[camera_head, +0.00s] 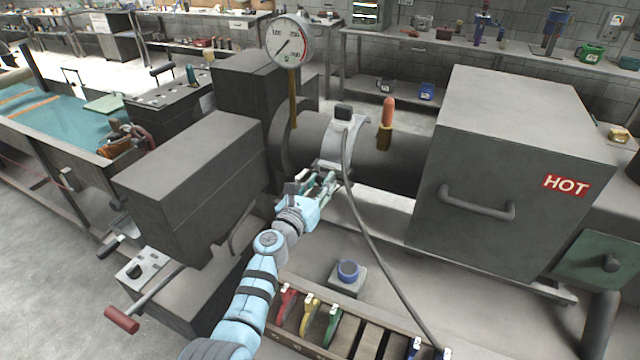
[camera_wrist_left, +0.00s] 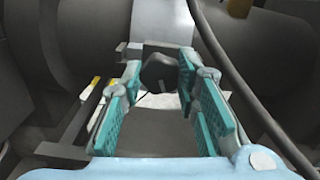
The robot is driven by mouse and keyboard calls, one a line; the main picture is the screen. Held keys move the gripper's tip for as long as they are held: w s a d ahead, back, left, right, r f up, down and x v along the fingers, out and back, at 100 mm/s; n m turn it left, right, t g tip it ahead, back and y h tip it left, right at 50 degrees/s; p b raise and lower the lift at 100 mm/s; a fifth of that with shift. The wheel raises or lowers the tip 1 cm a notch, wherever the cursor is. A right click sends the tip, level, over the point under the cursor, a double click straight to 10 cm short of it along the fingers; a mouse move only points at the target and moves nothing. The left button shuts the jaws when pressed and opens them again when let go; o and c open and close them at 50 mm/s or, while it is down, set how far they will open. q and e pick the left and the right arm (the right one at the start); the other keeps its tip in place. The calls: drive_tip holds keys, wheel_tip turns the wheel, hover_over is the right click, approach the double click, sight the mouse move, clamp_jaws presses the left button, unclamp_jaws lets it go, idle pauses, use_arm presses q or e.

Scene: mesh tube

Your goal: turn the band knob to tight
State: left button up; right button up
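The dark band knob (camera_wrist_left: 158,72) shows in the left wrist view, in front of the pale band (camera_wrist_left: 160,22) on the dark tube. In the head view the band (camera_head: 347,150) wraps the tube (camera_head: 308,135); I cannot make out the knob there, behind the gripper. My left gripper (camera_head: 330,178) is at the front of the band. In the left wrist view its teal-padded fingers (camera_wrist_left: 160,78) are apart, with the knob between their tips. I cannot tell whether they touch it. The knob's setting is not readable. My right gripper is not in view.
A gauge (camera_head: 289,41) stands on the tube's left part, with an orange-tipped post (camera_head: 387,120) to the right. A HOT box (camera_head: 490,170) is at the right. A cable (camera_head: 372,240) hangs from the band. Coloured tools lie in a rack (camera_head: 345,335) in front.

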use_arm(q)
drive_tip(key=shift+c, duration=1.3)
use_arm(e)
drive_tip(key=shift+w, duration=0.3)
use_arm(q)
drive_tip(key=m, duration=0.2)
drive_tip(key=shift+m+b, duration=0.35)
drive_tip(key=shift+m, duration=0.05)
drive_tip(key=shift+m+b, duration=0.45)
drive_tip(key=shift+m, duration=1.55)
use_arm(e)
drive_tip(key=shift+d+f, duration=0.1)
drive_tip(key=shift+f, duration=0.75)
use_arm(q)
drive_tip(key=o, duration=1.2)
drive_tip(key=shift+c, duration=0.2)
